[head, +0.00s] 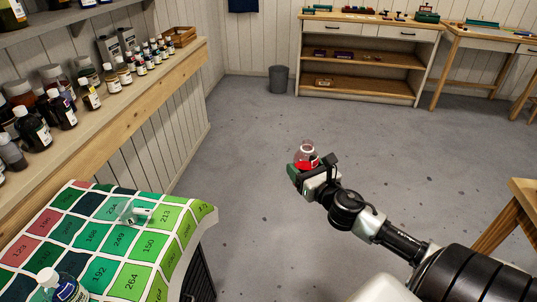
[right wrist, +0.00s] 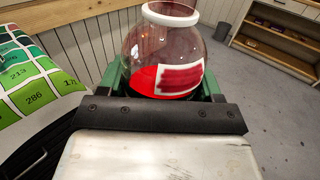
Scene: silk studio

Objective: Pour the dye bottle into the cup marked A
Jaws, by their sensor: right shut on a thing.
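A round clear glass bottle (head: 308,152) with red liquid in its lower part is held out over the open floor. It also shows in the right wrist view (right wrist: 165,50), with a white rim and a white label bearing a red patch. My right gripper (head: 310,170) is shut on this bottle, one green finger on each side. The bottle looks roughly upright. A small clear object with a white label (head: 137,212) is on the numbered mat; I cannot tell whether it is a cup. I can read no mark A. My left gripper is not in view.
The numbered green and red mat (head: 123,263) drapes over a table at lower left. A blue-labelled bottle (head: 68,290) stands at its front. A wall shelf (head: 150,75) holds several bottles. A bin (head: 280,80) and cabinet (head: 365,60) stand behind. The middle floor is clear.

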